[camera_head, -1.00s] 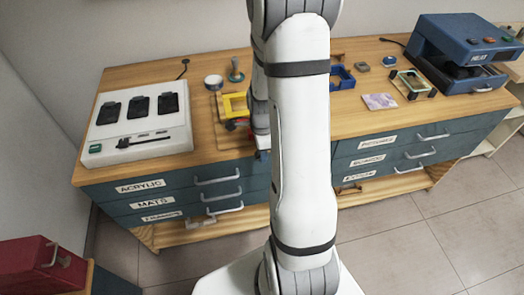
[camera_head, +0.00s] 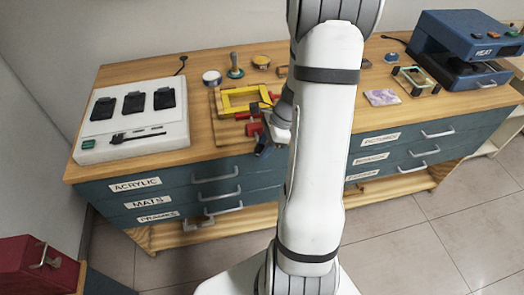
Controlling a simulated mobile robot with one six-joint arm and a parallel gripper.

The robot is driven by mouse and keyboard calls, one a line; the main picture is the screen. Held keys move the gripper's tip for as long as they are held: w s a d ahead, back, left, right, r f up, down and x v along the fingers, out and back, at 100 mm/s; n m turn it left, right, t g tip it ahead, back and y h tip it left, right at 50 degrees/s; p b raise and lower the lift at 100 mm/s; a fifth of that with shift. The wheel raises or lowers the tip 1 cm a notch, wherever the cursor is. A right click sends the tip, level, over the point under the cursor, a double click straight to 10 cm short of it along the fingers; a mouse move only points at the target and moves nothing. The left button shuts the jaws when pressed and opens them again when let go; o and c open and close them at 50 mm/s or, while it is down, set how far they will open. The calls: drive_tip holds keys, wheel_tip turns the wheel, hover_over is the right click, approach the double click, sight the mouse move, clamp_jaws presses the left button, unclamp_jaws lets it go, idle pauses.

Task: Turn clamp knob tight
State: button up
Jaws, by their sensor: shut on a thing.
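A yellow frame (camera_head: 243,99) lies on a wooden board (camera_head: 225,132) on the bench, left of my arm. A clamp with red parts (camera_head: 253,130) is at the frame's front right corner. My gripper (camera_head: 261,136) is small and dark in the picture, at the bench's front edge beside the red parts. It is shut on the clamp knob, whose outline is mostly hidden by the gripper and wrist. How tight the clamp sits cannot be told from this view.
A white unit with black pads (camera_head: 135,125) stands at the bench's left. A blue heat press (camera_head: 465,50) and a green-framed piece (camera_head: 415,80) are at the right.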

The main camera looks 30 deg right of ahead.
drive_tip(key=y+b, duration=0.1)
drive_tip(key=y, duration=0.1)
drive_tip(key=f+t+y+b, duration=0.1)
drive_tip(key=y+b, duration=0.1)
drive_tip(key=y, duration=0.1)
drive_tip(key=shift+s+d+f+y, duration=0.2)
drive_tip(key=shift+s+y, duration=0.1)
drive_tip(key=shift+s, duration=0.1)
drive_tip(key=t+y+b, duration=0.1)
drive_tip(key=y, duration=0.2)
drive_tip(key=shift+f, duration=0.2)
drive_tip(key=shift+f+t+y+b, duration=0.1)
drive_tip(key=shift+t+y+b, duration=0.4)
drive_tip(key=shift+y, duration=0.9)
drive_tip(key=o, duration=0.5)
drive_tip(key=shift+o, duration=1.4)
drive_tip(key=shift+d, duration=0.1)
